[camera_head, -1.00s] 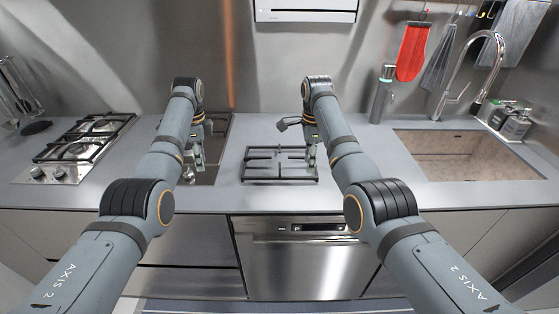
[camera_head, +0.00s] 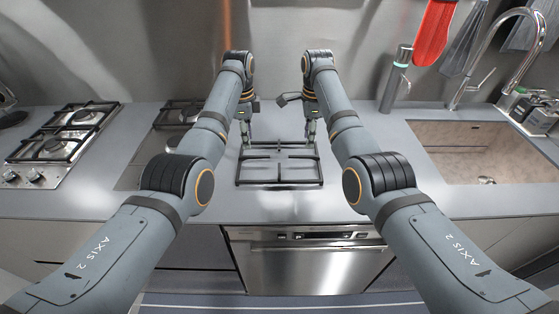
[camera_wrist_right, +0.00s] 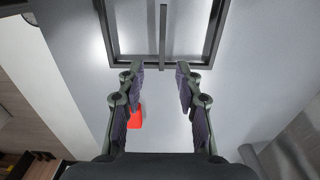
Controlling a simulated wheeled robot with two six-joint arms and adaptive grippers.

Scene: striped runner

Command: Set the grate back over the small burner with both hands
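The black grate (camera_head: 279,181) lies flat on the grey counter in the middle, away from the burners. The small burner's hob (camera_head: 140,148) is a dark panel left of it, partly hidden by my left arm. My left gripper (camera_head: 244,140) points down at the grate's back left part; its finger gap is too small to judge. My right gripper (camera_head: 311,137) is over the back right part. In the right wrist view my right gripper (camera_wrist_right: 160,72) is open, its fingertips apart on either side of a bar end of the grate (camera_wrist_right: 163,40).
A two-burner gas hob (camera_head: 62,137) with its own grates stands at far left. A sink (camera_head: 480,150) with a tall tap is at the right. A red mitt (camera_head: 433,32) hangs on the wall. Counter between grate and sink is clear.

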